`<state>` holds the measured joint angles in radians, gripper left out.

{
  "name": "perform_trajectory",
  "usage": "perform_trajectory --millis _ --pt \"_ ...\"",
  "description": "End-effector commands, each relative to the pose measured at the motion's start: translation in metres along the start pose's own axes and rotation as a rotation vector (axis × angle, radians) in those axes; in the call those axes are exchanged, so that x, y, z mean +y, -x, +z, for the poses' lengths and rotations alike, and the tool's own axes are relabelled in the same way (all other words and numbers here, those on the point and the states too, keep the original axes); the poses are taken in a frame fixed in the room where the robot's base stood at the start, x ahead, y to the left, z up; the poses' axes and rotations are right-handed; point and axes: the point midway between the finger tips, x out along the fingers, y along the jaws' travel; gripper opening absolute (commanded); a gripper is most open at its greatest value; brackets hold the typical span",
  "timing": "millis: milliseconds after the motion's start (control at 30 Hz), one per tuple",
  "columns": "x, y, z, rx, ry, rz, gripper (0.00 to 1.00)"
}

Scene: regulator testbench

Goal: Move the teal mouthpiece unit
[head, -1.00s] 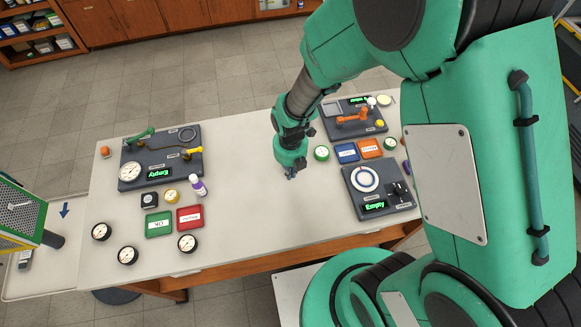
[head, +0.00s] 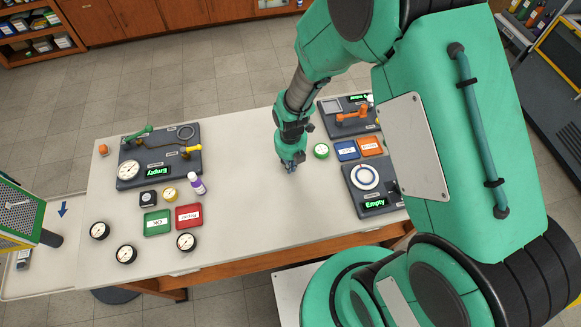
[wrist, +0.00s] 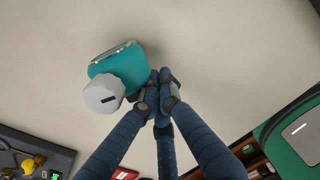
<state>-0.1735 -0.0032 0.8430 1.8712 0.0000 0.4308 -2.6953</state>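The teal mouthpiece unit (wrist: 130,66) shows large in the wrist view, left of my fingertips. It is a rounded teal body with a pale grey round cap at its lower left and a silvery rim at its upper left. My gripper (wrist: 160,84) has its blue fingers drawn together at the tips, against the unit's right side, and appears shut on it. The contact point is partly hidden. In the head view my gripper (head: 290,167) points down over the bare middle of the table; I cannot make out the unit there.
A dark board (head: 130,152) with a gauge and an "Empty" display lies at left, near green (head: 158,224) and red (head: 189,217) trays. Another "Empty" board (head: 372,200) lies at right.

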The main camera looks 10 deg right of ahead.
Motion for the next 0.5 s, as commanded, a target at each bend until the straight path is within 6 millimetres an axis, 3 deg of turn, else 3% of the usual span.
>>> perform_trajectory --millis 500 --pt "0.0 0.0 0.026 0.0 0.0 0.0 0.0"
